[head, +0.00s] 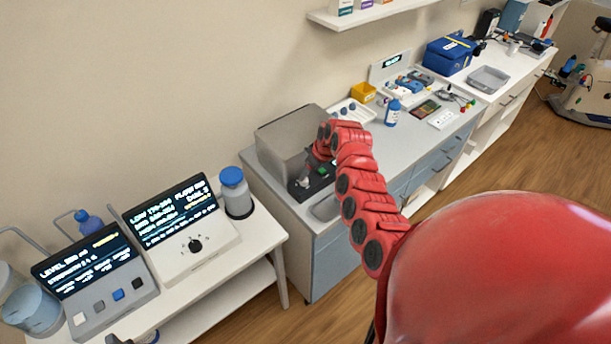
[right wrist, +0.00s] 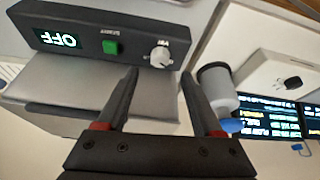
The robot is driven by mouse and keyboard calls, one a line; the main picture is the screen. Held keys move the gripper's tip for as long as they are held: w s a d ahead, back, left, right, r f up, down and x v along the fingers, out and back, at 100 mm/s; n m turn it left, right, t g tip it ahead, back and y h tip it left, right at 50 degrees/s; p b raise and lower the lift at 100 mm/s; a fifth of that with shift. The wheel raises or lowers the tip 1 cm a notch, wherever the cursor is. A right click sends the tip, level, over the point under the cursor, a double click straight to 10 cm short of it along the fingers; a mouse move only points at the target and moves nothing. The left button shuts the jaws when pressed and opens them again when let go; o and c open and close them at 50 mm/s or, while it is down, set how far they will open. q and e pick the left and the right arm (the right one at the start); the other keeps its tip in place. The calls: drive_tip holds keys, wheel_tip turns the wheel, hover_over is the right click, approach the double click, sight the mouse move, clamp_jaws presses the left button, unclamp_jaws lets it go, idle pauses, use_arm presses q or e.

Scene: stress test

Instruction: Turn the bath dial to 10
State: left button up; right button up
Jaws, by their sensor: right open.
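The bath is a grey box (head: 288,146) at the near end of the counter. In the right wrist view, upside down, its dark control panel (right wrist: 85,38) has a lit display (right wrist: 57,40) reading OFF, a green button (right wrist: 112,47) and a pale dial (right wrist: 160,55). The dial's setting is too small to read. My right gripper (right wrist: 160,74) is open and empty. Its two dark fingertips lie either side of the dial in the picture, apart from it as far as I can see. In the head view my red right arm hides part of the bath. My left gripper does not show clearly.
A blue-capped bottle (head: 235,192) stands near the bath on the white table (head: 262,240). Two devices with lit screens, one with a black knob (head: 195,244), stand left of it. A yellow bin (head: 363,92) and another bottle (head: 392,113) are on the counter beyond.

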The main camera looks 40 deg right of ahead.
sight(306, 180)
drive_tip(key=x, duration=0.3)
drive_tip(key=shift+f, duration=0.15)
drive_tip(key=shift+w+a+f, duration=0.1)
drive_tip(key=shift+a+f, duration=0.05)
drive_tip(key=shift+f, duration=0.5)
drive_tip(key=shift+b+x, duration=0.45)
drive_tip(key=shift+x, duration=0.35)
drive_tip(key=shift+w, duration=0.1)
drive_tip(key=shift+c, duration=0.3)
clamp_jaws()
